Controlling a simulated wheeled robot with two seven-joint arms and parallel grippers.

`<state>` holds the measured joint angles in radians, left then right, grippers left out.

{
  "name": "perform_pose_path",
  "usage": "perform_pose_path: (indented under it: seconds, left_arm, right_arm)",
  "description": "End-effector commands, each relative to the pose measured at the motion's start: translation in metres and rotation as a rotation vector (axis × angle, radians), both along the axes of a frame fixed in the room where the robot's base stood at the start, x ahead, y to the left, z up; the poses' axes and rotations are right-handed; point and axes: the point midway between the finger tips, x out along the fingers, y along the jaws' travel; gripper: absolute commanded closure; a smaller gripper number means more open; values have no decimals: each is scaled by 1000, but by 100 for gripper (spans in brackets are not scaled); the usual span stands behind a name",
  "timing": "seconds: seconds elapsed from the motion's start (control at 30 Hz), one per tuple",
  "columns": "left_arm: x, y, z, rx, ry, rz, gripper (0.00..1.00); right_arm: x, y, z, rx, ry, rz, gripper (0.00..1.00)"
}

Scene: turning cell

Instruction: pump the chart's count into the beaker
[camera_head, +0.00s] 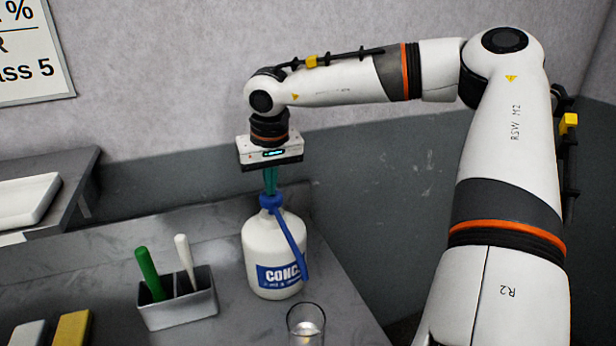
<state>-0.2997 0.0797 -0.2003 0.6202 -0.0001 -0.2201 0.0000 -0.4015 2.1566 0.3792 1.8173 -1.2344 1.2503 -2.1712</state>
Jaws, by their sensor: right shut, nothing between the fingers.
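A white bottle (262,240) with a blue label reading "CONC" stands upright on the grey bench. Its blue pump head (270,201) has a long spout slanting down to the right. My right gripper (270,190) points straight down over the pump, its teal fingers shut with nothing between them, the tips at or just above the pump top; I cannot tell whether they touch. A clear glass beaker (306,322) stands in front of the bottle at the bottom edge, partly cut off; its contents are hard to make out. The chart (30,50) on the wall is cropped, showing "%" and "ass 5". My left gripper is not in view.
A grey holder (180,311) with a green-handled and a white-handled tool stands left of the bottle. A yellow block (72,328) and a pale block (27,333) lie at bottom left. A white tray (28,200) sits on a shelf at left. The wall is close behind.

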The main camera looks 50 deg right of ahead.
Motion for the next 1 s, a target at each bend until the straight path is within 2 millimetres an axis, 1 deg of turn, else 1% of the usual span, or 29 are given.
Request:
perform_pose_path:
  seconds: [0.13, 0.27, 0.9, 1.0]
  left_arm:
    - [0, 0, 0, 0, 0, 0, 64]
    - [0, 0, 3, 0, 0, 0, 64]
    - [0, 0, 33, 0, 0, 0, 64]
    - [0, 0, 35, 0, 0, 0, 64]
  right_arm:
    - [-1, 0, -1, 2, 5, 0, 100]
    - [-1, 0, 2, 1, 5, 1, 100]
    - [-1, 0, 41, 1, 4, 0, 100]
    - [-1, 0, 45, 1, 3, 0, 100]
